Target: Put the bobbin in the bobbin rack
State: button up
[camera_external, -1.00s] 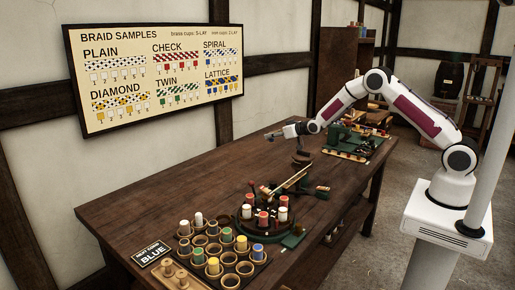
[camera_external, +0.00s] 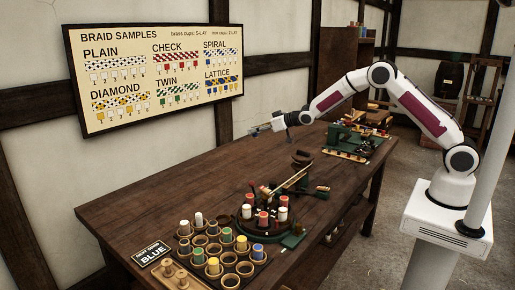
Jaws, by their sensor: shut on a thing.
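My gripper (camera_external: 262,129) is raised above the far part of the table, pointing left, near the wall. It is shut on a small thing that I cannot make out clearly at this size. The tray of round cups (camera_external: 246,268), which looks like the bobbin rack, lies at the near end of the table. Several cups hold bobbins, among them a white bobbin (camera_external: 198,219), a yellow bobbin (camera_external: 213,265) and a blue bobbin (camera_external: 257,250). Other cups are empty. My gripper is far behind and above this tray, touching nothing there.
A round braiding machine (camera_external: 268,225) with red and white bobbins stands beside the tray, with a slanted bar. A dark post (camera_external: 302,158) rises behind it. A green machine (camera_external: 345,137) stands at the far end. A BLUE sign (camera_external: 152,253) is at front left. The table's left middle is clear.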

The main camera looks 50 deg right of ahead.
jog(key=s+a+n+g+y, duration=0.1)
jog(key=s+a+n+y, duration=0.25)
jog(key=a, duration=1.45)
jog(key=n+g+y, duration=0.7)
jog(key=n+g, duration=0.3)
send_over(231, 283)
jog(key=shift+f, duration=2.85)
jog(key=shift+f, duration=3.1)
